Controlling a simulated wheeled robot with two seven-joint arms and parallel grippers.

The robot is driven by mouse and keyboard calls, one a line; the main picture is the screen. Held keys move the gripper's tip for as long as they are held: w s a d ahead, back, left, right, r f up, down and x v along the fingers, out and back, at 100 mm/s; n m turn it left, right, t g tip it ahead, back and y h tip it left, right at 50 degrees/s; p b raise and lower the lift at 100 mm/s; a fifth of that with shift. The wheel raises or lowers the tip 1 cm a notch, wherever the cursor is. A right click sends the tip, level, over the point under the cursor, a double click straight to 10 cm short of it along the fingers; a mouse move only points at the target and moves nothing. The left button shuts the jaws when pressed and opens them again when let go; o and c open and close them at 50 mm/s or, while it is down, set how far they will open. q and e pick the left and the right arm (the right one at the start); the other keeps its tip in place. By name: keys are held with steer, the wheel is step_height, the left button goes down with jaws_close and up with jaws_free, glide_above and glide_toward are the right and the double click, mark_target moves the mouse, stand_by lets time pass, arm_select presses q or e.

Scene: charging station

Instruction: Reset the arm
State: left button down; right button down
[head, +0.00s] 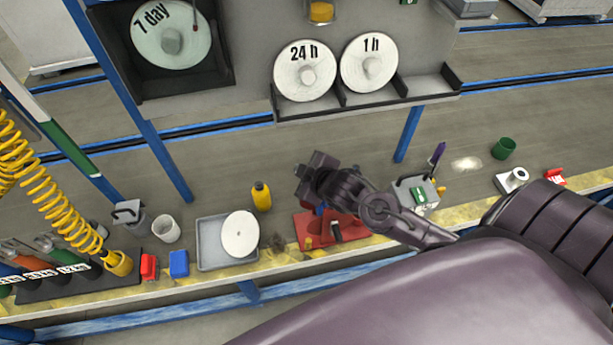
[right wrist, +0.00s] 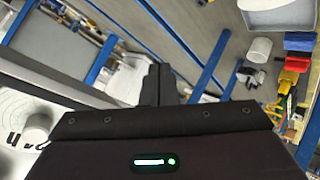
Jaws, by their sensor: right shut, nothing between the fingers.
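My right arm comes in from the lower right of the head view and reaches over the workbench (head: 375,247). My right gripper (head: 312,172) is at the middle of the head view, above the red tray (head: 310,235) and below the wall panel with the discs. In the right wrist view its dark fingers (right wrist: 158,84) are together with nothing between them. My left gripper is in neither view.
On the bench stand a grey tray with a white disc (head: 240,234), a yellow bottle (head: 261,196), a white cup (head: 166,228) and a green cup (head: 503,148). Discs marked 24 h (head: 305,72) and 1 h (head: 369,64) sit in holders above. A yellow coiled hose (head: 45,190) hangs at left.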

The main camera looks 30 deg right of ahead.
steer(key=shift+m+g+h, duration=0.3)
steer(key=shift+m+g, duration=0.4)
steer(key=shift+m, duration=0.1)
steer(key=f, duration=0.1)
steer(key=s+f, duration=0.2)
steer(key=f, duration=0.1)
steer(key=shift+s, duration=0.1)
steer(key=s+a+r+m+g, duration=0.3)
steer(key=s+r, duration=0.1)
steer(key=s, duration=0.3)
steer(key=s+a+r+m+g, duration=0.2)
steer(key=s+r+g, duration=0.15)
steer(key=s, duration=0.35)
step_height(320, 180, down, 29)
steer(key=s+b, duration=0.1)
steer(key=s+d+f+g, duration=0.1)
steer(key=s+f, duration=0.9)
steer(key=s+d+f+g, duration=0.1)
steer(key=s+d+f, duration=0.1)
steer(key=s+f, duration=0.7)
steer(key=shift+s+d+f+b, duration=0.25)
steer(key=shift+s+f+b, duration=0.15)
steer(key=shift+s, duration=0.2)
